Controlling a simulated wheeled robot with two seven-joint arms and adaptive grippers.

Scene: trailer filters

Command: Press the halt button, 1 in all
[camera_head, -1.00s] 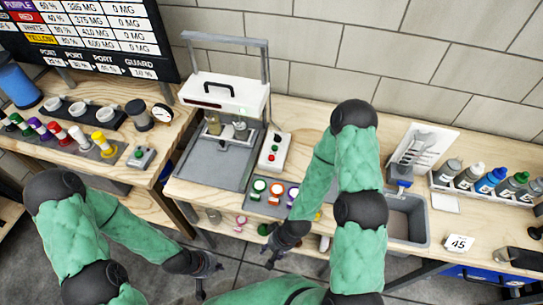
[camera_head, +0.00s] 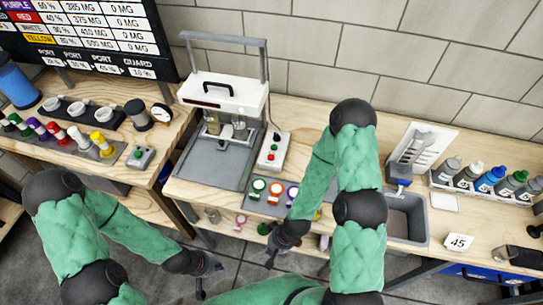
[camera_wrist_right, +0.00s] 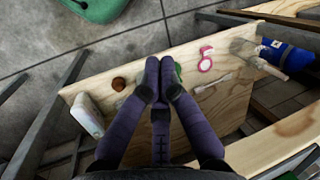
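A white control box (camera_head: 272,150) with a green and a red button stands beside the white-topped machine in the head view. No readable label shows which button is the halt one. My left gripper (camera_head: 211,280) hangs low in front of the benches, apart from both boxes, with its fingers spread and empty. My right gripper (camera_head: 273,258) is low in front of the middle bench, below the white box. In the right wrist view its fingertips (camera_wrist_right: 159,68) meet, with nothing visible between them.
The machine (camera_head: 223,95) has a raised frame and grey tray. Colored round pieces (camera_head: 275,190) lie on a dark mat at the bench's front. A sink (camera_head: 408,218) and bottles (camera_head: 490,180) are to the right. A lower shelf (camera_wrist_right: 225,105) holds small items.

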